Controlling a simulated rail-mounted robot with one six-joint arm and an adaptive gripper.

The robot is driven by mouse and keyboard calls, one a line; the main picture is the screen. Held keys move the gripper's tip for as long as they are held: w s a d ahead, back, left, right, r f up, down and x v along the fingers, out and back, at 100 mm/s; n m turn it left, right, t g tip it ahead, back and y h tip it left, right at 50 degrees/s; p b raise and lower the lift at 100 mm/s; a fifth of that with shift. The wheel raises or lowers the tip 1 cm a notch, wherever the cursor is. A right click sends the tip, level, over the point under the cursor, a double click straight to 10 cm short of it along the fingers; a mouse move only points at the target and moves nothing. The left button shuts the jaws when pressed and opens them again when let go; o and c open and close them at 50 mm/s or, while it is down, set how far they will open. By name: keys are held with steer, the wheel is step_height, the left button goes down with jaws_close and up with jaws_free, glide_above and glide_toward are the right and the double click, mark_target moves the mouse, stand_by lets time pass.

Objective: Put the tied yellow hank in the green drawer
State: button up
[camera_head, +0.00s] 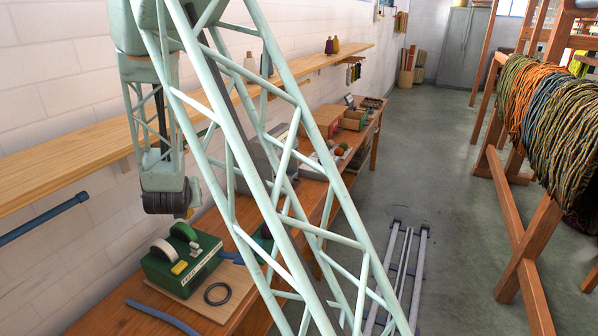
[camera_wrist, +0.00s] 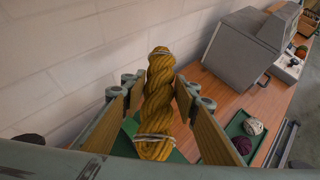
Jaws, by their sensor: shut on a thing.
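The tied yellow hank (camera_wrist: 158,95) is a thick twisted mustard skein with pale ties near both ends. It stands roughly upright in the wrist view. My gripper (camera_wrist: 159,88) is shut on it, with a wood-coloured pad on each side. A green open tray (camera_wrist: 262,142) holding a pale ball and a dark red ball lies to the right of the hank. I cannot tell if this is the green drawer. Another green surface shows partly behind the hank. In the head view, my arm hides much of the bench, and the hank is not clearly seen.
The wooden bench (camera_head: 112,318) runs along the wall under a long shelf (camera_head: 60,190). A green machine (camera_head: 182,266) and a black ring (camera_head: 217,293) are on a board there. A grey sloped box (camera_wrist: 238,48) stands farther along. A rack of skeins (camera_head: 545,115) is at right.

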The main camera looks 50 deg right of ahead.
steer(key=d+f+m+g+h, duration=0.1)
steer(key=d+f+m+g, duration=0.1)
steer(key=d+f, duration=0.3)
steer(key=d+f+m+g+h, duration=0.2)
steer(key=d+f, duration=0.3)
steer(key=d, duration=0.7)
steer(key=w+d+f+m+g+h, duration=0.1)
steer(key=d+f+m, duration=0.3)
steer(key=d, duration=0.4)
steer(key=shift+d+f+g+h, duration=0.25)
steer(key=shift+f+g+h, duration=0.15)
steer(key=shift+g+h, duration=0.2)
steer(key=shift+s+d+f+m, duration=0.25)
steer(key=shift+d+f+m, duration=0.15)
steer(key=shift+d+f, duration=0.05)
steer(key=shift+f+b, duration=0.35)
steer(key=shift+f, duration=2.1)
steer(key=shift+f, duration=0.2)
steer(key=o, duration=0.9)
